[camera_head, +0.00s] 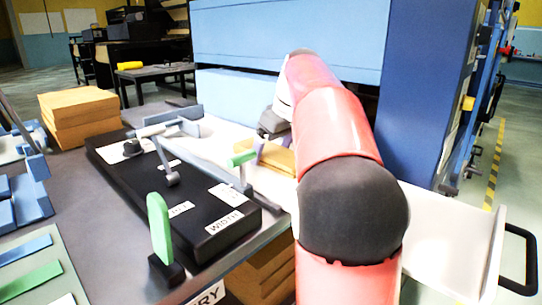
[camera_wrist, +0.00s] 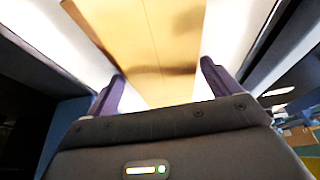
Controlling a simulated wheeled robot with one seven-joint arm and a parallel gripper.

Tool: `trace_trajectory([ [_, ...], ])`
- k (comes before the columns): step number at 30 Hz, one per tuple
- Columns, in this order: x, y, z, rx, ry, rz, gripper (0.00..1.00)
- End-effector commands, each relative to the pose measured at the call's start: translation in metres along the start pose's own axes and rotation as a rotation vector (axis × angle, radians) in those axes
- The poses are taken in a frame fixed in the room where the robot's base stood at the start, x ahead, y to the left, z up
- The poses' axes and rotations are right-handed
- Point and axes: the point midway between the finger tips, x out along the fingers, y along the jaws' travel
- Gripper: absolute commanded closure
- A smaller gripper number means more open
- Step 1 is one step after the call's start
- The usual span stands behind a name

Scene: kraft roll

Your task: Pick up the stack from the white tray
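The stack is a flat tan kraft pile (camera_head: 276,157) lying on the white tray (camera_head: 452,240), partly hidden behind my arm in the head view. In the wrist view the tan stack (camera_wrist: 155,50) fills the upper middle, with white tray surface on both sides. My gripper (camera_wrist: 160,85) is open, its two purple fingers wide apart. The stack lies ahead of and between the fingers, with a gap showing on each side. In the head view my gripper (camera_head: 262,150) is over the stack, mostly covered by my arm; whether it touches the stack is hidden.
A black fixture with labels (camera_head: 165,180) and green-handled levers (camera_head: 159,228) stands left of the tray. A thicker brown stack (camera_head: 80,115) lies at the left on the grey table. A large blue machine (camera_head: 290,40) rises behind the tray. Brown boxes (camera_head: 265,280) show below the table edge.

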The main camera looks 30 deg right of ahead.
Motion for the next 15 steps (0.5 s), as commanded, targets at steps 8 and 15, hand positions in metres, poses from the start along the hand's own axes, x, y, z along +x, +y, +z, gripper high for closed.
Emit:
trace_trajectory([
  [8, -0.0003, 0.0001, 0.0000, 0.000, 0.000, 0.000, 0.48],
  [15, -0.0008, 0.0001, -0.0001, 0.000, 0.001, 0.001, 0.61],
])
